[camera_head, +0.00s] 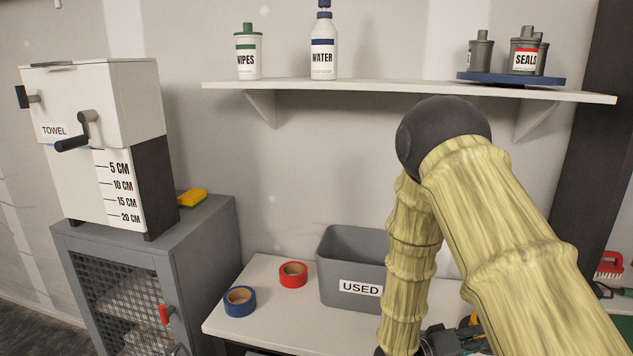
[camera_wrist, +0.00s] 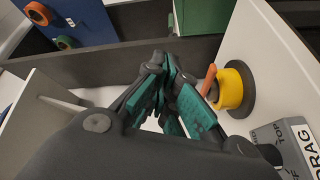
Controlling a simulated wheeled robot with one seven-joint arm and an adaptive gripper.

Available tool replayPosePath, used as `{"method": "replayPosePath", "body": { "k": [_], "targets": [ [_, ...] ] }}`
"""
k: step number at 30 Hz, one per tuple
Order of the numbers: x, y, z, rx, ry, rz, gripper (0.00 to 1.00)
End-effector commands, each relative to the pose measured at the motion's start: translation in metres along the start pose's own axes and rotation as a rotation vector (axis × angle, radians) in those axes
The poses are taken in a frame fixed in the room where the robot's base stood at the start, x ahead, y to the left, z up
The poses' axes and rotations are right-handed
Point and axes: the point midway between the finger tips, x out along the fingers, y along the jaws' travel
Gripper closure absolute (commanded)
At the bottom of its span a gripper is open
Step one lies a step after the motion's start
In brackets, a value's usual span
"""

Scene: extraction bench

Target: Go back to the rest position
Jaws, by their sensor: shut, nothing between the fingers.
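My gripper (camera_wrist: 168,80) is in the middle of the wrist view, its dark fingers and teal pads closed together with nothing between them. In the head view my arm rises and bends down at the right. Its wrist end reaches the bottom edge, beside the USED bin's right side, and my fingers cannot be made out clearly there. I cannot tell whether my fingers touch the orange piece.
The grey USED bin (camera_head: 335,287), a red tape roll (camera_head: 293,275) and a blue one (camera_head: 239,301) stand on the white bench (camera_head: 222,324). A shelf (camera_head: 400,88) with bottles hangs above. A towel dispenser (camera_head: 110,90) tops the grey cabinet (camera_head: 204,240). A grey labelled box (camera_wrist: 283,140) is lower right.

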Motion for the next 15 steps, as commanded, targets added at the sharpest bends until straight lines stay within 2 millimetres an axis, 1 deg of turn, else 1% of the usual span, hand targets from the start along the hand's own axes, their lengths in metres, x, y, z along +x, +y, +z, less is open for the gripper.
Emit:
{"method": "replayPosePath", "body": {
  "k": [1,5,8,11,12,14,15],
  "targets": [
    [0.000,-0.012,0.006,0.006,0.016,-0.029,1.00],
    [0.000,-0.044,0.018,0.032,0.063,-0.122,1.00],
    [-0.004,-0.077,0.034,0.055,0.097,-0.221,1.00],
    [-0.012,-0.119,0.058,0.079,0.127,-0.362,1.00],
    [-0.018,-0.138,0.070,0.087,0.134,-0.429,1.00],
    [-0.028,-0.165,0.091,0.099,0.132,-0.533,1.00],
    [-0.035,-0.181,0.105,0.105,0.126,-0.600,1.00]
  ]
}}
